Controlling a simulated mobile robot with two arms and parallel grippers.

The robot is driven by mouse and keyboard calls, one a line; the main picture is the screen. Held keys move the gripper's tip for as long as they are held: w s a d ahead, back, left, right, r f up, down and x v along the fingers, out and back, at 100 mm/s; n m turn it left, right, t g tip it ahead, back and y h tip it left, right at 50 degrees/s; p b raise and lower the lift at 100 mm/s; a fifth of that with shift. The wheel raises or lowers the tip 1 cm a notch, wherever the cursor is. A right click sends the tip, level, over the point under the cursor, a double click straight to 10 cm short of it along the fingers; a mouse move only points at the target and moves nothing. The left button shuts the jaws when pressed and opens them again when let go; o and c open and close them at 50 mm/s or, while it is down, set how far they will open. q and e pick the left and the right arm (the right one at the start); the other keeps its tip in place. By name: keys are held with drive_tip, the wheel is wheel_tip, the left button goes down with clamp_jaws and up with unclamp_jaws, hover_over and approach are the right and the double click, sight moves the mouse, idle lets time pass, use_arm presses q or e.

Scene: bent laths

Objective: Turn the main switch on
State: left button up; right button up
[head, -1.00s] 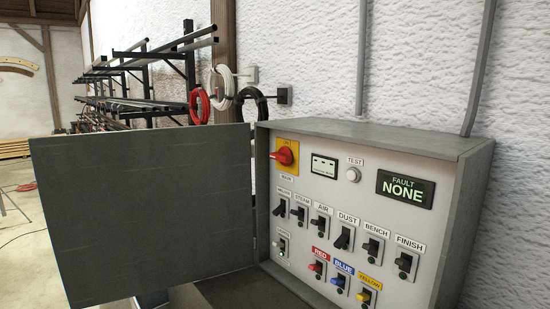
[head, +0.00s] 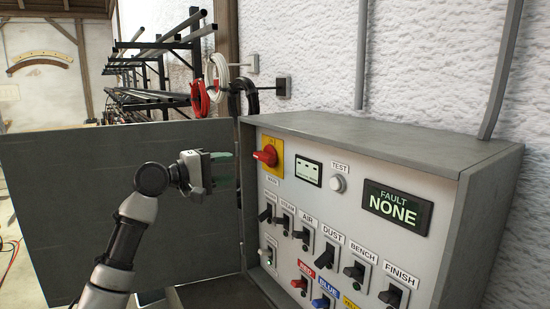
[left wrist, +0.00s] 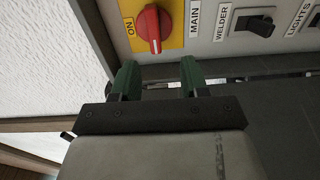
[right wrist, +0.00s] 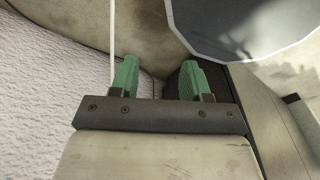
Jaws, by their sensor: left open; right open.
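The main switch is a red rotary knob (head: 266,155) on a yellow plate at the upper left of the grey control panel (head: 310,225). In the left wrist view the red knob (left wrist: 153,28) has a white line on it, and the labels ON and MAIN show beside it. My left gripper (head: 222,156) is open and empty, just left of the knob and apart from it. Its green fingertips (left wrist: 157,75) point toward the knob in the left wrist view. My right gripper (right wrist: 156,78) is open and empty in its own wrist view and is out of the head view.
The open cabinet door (head: 70,205) stands behind my left arm. Other toggle switches, such as WELDER (left wrist: 254,23), fill the panel below the knob. A display (head: 397,207) reads FAULT NONE. Cable coils (head: 212,80) hang on the wall behind.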

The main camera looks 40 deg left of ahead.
sight(260, 159)
use_arm(q)
drive_tip(key=p+x, duration=0.1)
drive_tip(key=x, duration=0.1)
drive_tip(key=p+x, duration=0.2)
drive_tip(key=x, duration=0.1)
drive_tip(key=r+p+x, duration=0.1)
drive_tip(key=p+x, duration=0.1)
drive_tip(key=x, duration=0.1)
drive_tip(key=shift+w+r, duration=0.1)
drive_tip(key=shift+w+d+p, duration=0.15)
drive_tip(key=shift+w+p, duration=0.25)
drive_tip(key=shift+w, duration=0.1)
use_arm(e)
wheel_tip(260, 159, up, 6)
drive_tip(key=shift+s+a, duration=0.3)
drive_tip(key=shift+s, duration=0.05)
use_arm(q)
drive_tip(key=shift+f, duration=0.2)
drive_tip(key=shift+c, duration=0.4)
use_arm(e)
drive_tip(key=shift+s+d, duration=0.1)
drive_tip(key=shift+d, duration=0.05)
use_arm(q)
clamp_jaws()
use_arm(e)
drive_tip(key=shift+s, duration=0.1)
